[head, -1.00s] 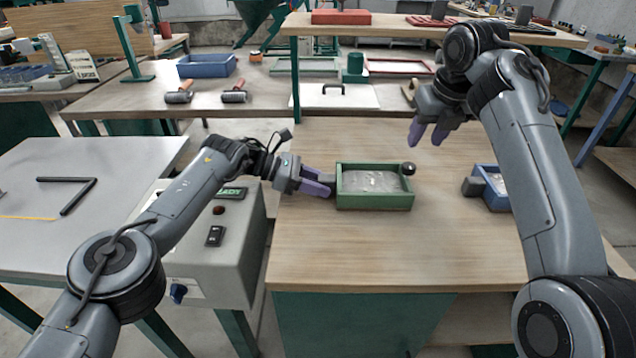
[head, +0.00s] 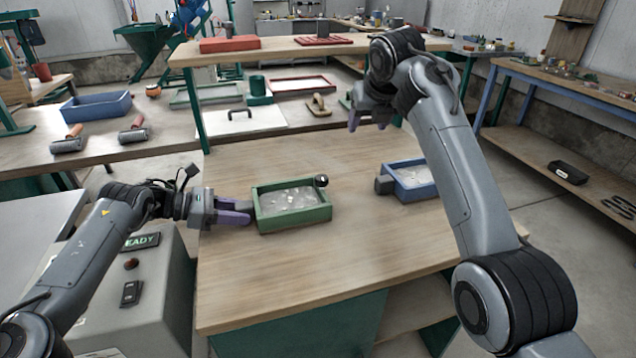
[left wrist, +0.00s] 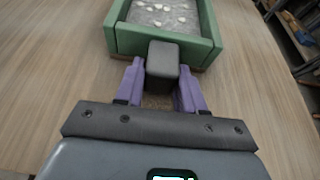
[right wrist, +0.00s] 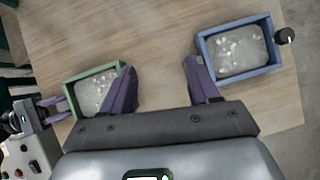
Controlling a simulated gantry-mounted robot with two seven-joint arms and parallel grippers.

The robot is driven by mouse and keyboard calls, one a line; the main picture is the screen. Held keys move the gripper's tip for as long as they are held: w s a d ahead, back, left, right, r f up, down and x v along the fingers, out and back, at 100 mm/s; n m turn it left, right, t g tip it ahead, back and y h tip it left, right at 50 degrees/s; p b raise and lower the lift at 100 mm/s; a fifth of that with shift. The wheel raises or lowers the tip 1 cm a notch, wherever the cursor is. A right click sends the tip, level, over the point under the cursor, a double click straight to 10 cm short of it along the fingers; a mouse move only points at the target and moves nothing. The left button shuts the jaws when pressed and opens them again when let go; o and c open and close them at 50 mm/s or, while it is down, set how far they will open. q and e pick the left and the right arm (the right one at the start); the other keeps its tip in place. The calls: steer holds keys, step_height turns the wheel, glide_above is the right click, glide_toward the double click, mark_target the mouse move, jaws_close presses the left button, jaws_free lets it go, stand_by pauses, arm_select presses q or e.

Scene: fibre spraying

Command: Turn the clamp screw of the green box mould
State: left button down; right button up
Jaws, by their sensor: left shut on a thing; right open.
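The green box mould (head: 262,222) sits on the wooden table, filled with a pale grey mix. Its black round clamp knob (head: 321,181) is at its right end, clear of both grippers. A dark grey block (left wrist: 162,58) sticks out of its left end. My left gripper (head: 246,211) is shut on this block, one purple finger on each side. My right gripper (head: 368,119) is open and empty, raised above the table behind and right of the green mould. In the right wrist view the green mould (right wrist: 68,87) is left of the open fingers, and its knob is hidden.
A blue box mould (head: 418,194) with its own dark block stands to the right on the same table. A raised shelf (head: 300,48) runs across the back. The control box (head: 150,285) stands at the left. The front of the table is clear.

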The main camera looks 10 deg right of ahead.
steer(key=w+d+r+m+t+h, duration=0.2)
steer(key=d+r+m+t+h, duration=0.4)
steer(key=d, duration=0.7)
steer(key=n+t+y, duration=0.4)
steer(key=n+y, duration=0.7)
steer(key=y, duration=0.3)
glide_toward(325, 181)
steer(key=shift+s+d+r, duration=0.45)
steer(key=shift+s+d, duration=0.05)
steer(key=shift+s, duration=0.1)
steer(key=shift+w+a+f, duration=0.1)
steer(key=shift+a+f, duration=0.05)
steer(key=shift+a, duration=0.1)
steer(key=x, duration=1.1)
steer(key=shift+f, duration=0.3)
